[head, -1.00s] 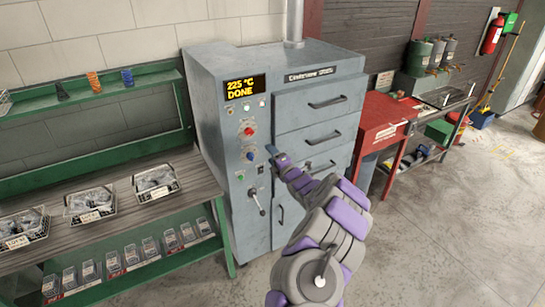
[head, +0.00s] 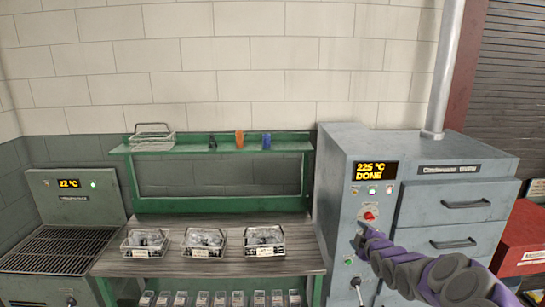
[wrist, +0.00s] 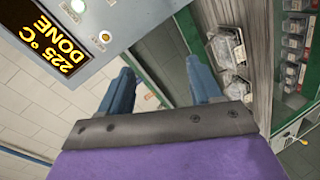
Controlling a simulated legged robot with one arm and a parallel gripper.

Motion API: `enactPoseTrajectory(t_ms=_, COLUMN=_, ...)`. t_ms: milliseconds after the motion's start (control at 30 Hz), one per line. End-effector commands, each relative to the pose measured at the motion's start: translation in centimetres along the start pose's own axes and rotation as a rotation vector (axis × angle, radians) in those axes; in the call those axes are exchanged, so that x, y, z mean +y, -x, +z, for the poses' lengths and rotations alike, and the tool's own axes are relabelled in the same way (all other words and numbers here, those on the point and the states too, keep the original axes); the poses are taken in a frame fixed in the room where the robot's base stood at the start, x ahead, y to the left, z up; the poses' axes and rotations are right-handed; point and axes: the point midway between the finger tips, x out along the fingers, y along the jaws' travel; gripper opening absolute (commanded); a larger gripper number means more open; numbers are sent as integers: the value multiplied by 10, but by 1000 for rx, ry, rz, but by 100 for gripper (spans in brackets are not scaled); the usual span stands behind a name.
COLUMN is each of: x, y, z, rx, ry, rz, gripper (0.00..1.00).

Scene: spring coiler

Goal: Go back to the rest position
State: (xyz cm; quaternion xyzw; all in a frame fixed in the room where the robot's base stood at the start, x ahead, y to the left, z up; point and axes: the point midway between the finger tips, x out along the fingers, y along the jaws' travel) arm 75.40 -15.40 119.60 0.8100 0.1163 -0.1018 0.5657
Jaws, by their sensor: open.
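My gripper (head: 360,236) is in front of the oven's control panel, at the right of the head view. In the wrist view my gripper (wrist: 163,88) shows two blue fingers spread apart with nothing between them. The grey oven (head: 335,205) has a lit display (head: 376,171) reading 225 °C DONE; the display also shows at the upper left of the wrist view (wrist: 62,37). A red button (head: 369,216) on the panel sits just above my gripper. The oven's drawers (head: 453,240) are shut. My arm hides part of the lower oven front.
Three wire baskets with bagged parts stand on the workbench (head: 210,263) left of the oven. A shelf (head: 180,148) above holds an empty wire basket (head: 152,135) and small coloured items. A cooling station (head: 75,208) reading 22 °C is at far left. A red cabinet (head: 525,240) is at right.

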Motion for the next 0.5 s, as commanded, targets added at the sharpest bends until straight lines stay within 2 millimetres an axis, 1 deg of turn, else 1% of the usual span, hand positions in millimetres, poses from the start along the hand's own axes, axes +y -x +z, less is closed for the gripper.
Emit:
enactPoseTrajectory(t_ms=33, x=2, y=10, z=-19, rx=-1, ry=-45, rz=-39, gripper=64)
enactPoseTrajectory(t_ms=100, x=-6, y=24, z=-39, rx=-16, ry=-120, rz=-112, gripper=64)
enactPoseTrajectory(t_ms=167, x=-12, y=40, z=-56, rx=-34, ry=-180, rz=-172, gripper=64)
enactPoseTrajectory(t_ms=200, x=-17, y=51, z=-67, rx=-49, ry=-217, rz=-210, gripper=64)
enactPoseTrajectory(t_ms=267, x=-26, y=70, z=-81, rx=-77, ry=-270, rz=-272, gripper=64)
enactPoseTrajectory(t_ms=300, x=-34, y=84, z=-90, rx=-101, ry=-304, rz=-316, gripper=64)
enactPoseTrajectory(t_ms=367, x=-44, y=106, z=-101, rx=-139, ry=-355, rz=-373, gripper=64)
enactPoseTrajectory(t_ms=467, x=-65, y=146, z=-116, rx=-220, ry=-434, rz=-468, gripper=64)
enactPoseTrajectory(t_ms=500, x=-74, y=164, z=-119, rx=-259, ry=-462, rz=-506, gripper=64)
